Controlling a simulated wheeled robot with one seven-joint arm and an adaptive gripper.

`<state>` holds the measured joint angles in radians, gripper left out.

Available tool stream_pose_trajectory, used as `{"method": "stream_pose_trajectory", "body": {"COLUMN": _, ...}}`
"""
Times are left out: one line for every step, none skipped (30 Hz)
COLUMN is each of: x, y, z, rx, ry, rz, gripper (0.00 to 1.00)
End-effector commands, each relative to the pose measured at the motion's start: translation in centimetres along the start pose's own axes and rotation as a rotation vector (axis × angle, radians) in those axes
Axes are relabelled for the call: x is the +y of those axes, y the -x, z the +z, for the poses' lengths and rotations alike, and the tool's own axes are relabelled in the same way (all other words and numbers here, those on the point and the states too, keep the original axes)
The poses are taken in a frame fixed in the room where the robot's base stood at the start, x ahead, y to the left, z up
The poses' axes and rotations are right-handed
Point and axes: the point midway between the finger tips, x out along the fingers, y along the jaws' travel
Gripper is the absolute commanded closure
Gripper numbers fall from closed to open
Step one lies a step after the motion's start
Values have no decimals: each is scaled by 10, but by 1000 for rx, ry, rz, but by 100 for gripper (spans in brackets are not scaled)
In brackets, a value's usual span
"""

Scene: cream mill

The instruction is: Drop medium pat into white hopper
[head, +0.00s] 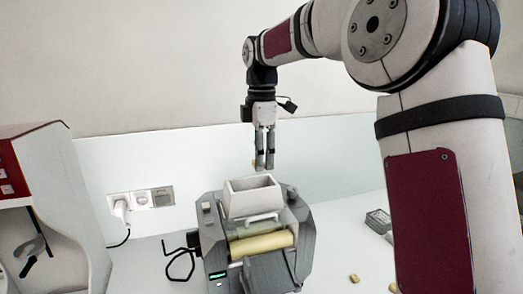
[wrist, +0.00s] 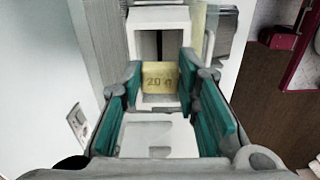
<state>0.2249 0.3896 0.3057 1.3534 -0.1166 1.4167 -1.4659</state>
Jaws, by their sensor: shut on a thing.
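My gripper (head: 264,166) points down above the white hopper (head: 252,197), with its fingertips a little over the back of the rim. It is shut on a small yellow pat (wrist: 160,77) marked "20 g", which sits between the teal finger pads in the wrist view. I cannot tell from the size alone whether it is the medium one. In the head view the fingers mostly hide the pat. The hopper's white walls (wrist: 160,18) show behind and around the pat in the wrist view. The hopper stands upright on the grey mill (head: 215,240).
A yellow roller (head: 262,243) lies across the mill's front. Small yellow pats (head: 354,278) lie on the counter at right, near a wire basket (head: 377,221). A white and red machine (head: 50,215) stands at left. A wall socket (head: 141,199) with a plugged cable is behind.

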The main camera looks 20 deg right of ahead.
Motion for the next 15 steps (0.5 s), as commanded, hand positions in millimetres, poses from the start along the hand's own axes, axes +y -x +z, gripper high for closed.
{"method": "stream_pose_trajectory", "body": {"x": 0, "y": -7, "z": 0, "rx": 0, "ry": 0, "rz": -1, "gripper": 85}}
{"method": "stream_pose_trajectory", "body": {"x": 0, "y": -11, "z": 0, "rx": 0, "ry": 0, "rz": -2, "gripper": 85}}
{"method": "stream_pose_trajectory", "body": {"x": 0, "y": -15, "z": 0, "rx": 0, "ry": 0, "rz": -1, "gripper": 85}}
{"method": "stream_pose_trajectory", "body": {"x": 0, "y": -18, "z": 0, "rx": 0, "ry": 0, "rz": -1, "gripper": 85}}
{"method": "stream_pose_trajectory", "body": {"x": 0, "y": -22, "z": 0, "rx": 0, "ry": 0, "rz": -2, "gripper": 85}}
{"method": "stream_pose_trajectory", "body": {"x": 0, "y": -25, "z": 0, "rx": -1, "ry": 0, "rz": -1, "gripper": 85}}
{"method": "stream_pose_trajectory", "body": {"x": 1, "y": -28, "z": 0, "rx": 0, "ry": 0, "rz": 0, "gripper": 85}}
{"method": "stream_pose_trajectory", "body": {"x": 1, "y": -30, "z": 0, "rx": 0, "ry": 0, "rz": 0, "gripper": 85}}
{"method": "stream_pose_trajectory", "body": {"x": 0, "y": -33, "z": 0, "rx": -1, "ry": 0, "rz": -1, "gripper": 85}}
{"method": "stream_pose_trajectory", "body": {"x": 0, "y": -34, "z": 0, "rx": -1, "ry": 0, "rz": -1, "gripper": 85}}
{"method": "stream_pose_trajectory", "body": {"x": 0, "y": -36, "z": 0, "rx": -1, "ry": 0, "rz": 0, "gripper": 85}}
{"method": "stream_pose_trajectory", "body": {"x": 0, "y": -37, "z": 0, "rx": -1, "ry": 0, "rz": 1, "gripper": 85}}
{"method": "stream_pose_trajectory", "body": {"x": 1, "y": -38, "z": 0, "rx": 0, "ry": 0, "rz": 1, "gripper": 85}}
{"method": "stream_pose_trajectory", "body": {"x": 1, "y": -39, "z": 0, "rx": 0, "ry": 0, "rz": 1, "gripper": 85}}
{"method": "stream_pose_trajectory", "body": {"x": 0, "y": -39, "z": 0, "rx": 0, "ry": 0, "rz": 1, "gripper": 85}}
